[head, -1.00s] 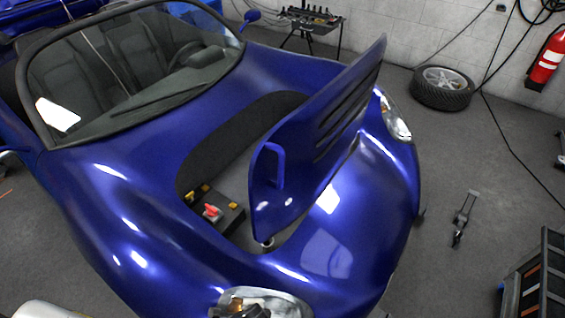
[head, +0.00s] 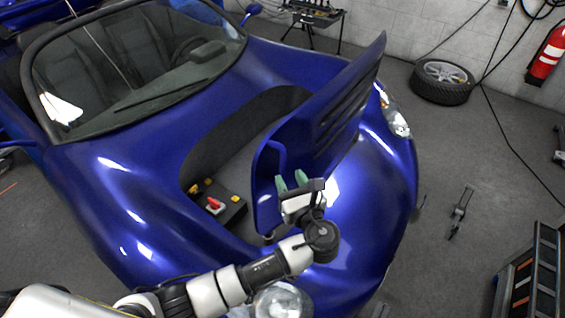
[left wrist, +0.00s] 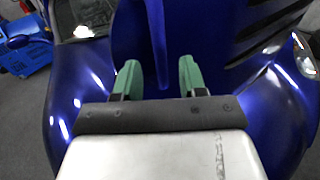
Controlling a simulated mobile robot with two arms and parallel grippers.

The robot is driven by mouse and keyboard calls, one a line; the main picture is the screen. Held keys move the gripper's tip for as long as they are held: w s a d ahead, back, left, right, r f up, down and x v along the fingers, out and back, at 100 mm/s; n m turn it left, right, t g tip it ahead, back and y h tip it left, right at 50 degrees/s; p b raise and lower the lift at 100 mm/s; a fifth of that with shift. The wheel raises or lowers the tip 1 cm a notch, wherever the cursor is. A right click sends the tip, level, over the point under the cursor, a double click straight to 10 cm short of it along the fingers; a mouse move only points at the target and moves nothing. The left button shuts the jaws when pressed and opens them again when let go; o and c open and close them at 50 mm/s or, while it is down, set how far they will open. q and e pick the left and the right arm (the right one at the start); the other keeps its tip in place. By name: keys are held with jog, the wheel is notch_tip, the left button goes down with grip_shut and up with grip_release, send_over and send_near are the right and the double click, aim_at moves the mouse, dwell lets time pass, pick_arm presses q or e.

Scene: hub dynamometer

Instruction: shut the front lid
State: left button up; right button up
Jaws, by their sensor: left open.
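The front lid (head: 335,122) of the blue car stands raised over the open front compartment (head: 225,160). My left gripper (head: 291,182) is open, with green fingertips pointing at the lid near the lower end of the handle. In the left wrist view the handle (left wrist: 158,45) rises between the two open fingers (left wrist: 156,80), beyond their tips. Nothing is held. I cannot tell whether the fingers touch the lid. My right gripper is not in view.
A battery with a red switch (head: 213,204) sits in the compartment. A jack (head: 461,208) and a tool rack (head: 530,275) are on the right floor.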

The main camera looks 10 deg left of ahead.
aim_at(284, 169)
pick_arm(q)
jog(key=shift+p+x, duration=0.4)
jog(key=shift+x, duration=2.2)
grip_shut()
